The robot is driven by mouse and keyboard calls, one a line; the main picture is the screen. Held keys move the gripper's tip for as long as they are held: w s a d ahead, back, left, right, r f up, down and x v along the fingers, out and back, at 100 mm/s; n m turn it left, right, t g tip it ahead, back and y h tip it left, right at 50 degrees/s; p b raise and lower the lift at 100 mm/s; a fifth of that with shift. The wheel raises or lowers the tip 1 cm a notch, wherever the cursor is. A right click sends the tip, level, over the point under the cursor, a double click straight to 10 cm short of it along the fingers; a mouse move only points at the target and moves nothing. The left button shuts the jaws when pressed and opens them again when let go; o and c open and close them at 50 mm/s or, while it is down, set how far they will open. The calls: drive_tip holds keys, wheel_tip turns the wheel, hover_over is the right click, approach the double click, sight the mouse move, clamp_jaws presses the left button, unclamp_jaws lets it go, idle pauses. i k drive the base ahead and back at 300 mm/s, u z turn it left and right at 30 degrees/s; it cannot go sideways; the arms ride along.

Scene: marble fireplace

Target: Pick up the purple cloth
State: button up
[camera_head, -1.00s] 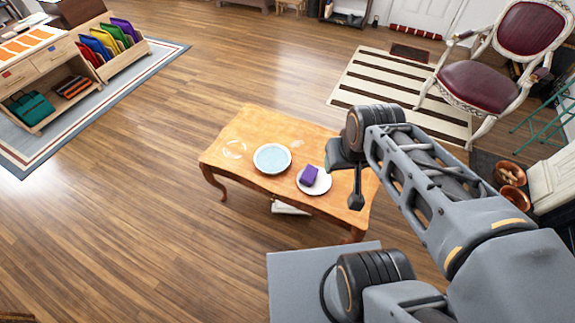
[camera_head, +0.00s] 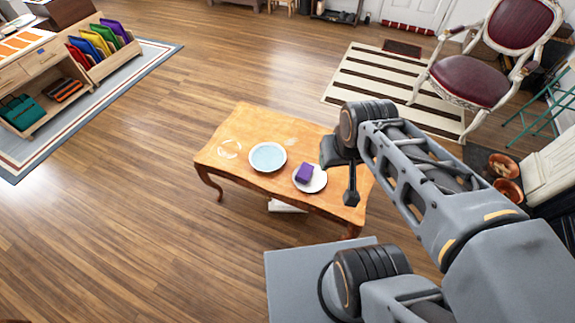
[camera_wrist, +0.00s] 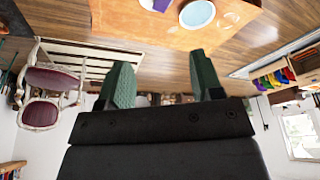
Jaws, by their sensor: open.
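The purple cloth (camera_head: 304,172) is a small folded block lying on a white plate (camera_head: 318,184) on the wooden table (camera_head: 225,165). In the wrist view, which is upside down, a bit of the purple cloth (camera_wrist: 161,5) shows at the top edge. My gripper (camera_head: 351,198) hangs over the right end of the table, to the right of the plate and apart from it. In the wrist view my gripper (camera_wrist: 162,82) has its two green fingers spread wide with nothing between them.
A light blue plate (camera_head: 267,157) lies left of the white plate, with a faint ring mark (camera_head: 229,149) farther left. A red armchair (camera_head: 474,82) stands at the back right on a striped rug (camera_head: 385,85). Open wooden floor lies left of the table.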

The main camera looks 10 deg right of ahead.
sight(303, 175)
drive_tip(key=u, duration=0.55)
drive_tip(key=k, duration=1.25)
drive_tip(key=u, duration=0.8)
drive_tip(key=i, duration=1.7)
drive_tip(key=z, duration=1.2)
drive_tip(key=i, duration=0.55)
drive_tip(key=z, duration=0.3)
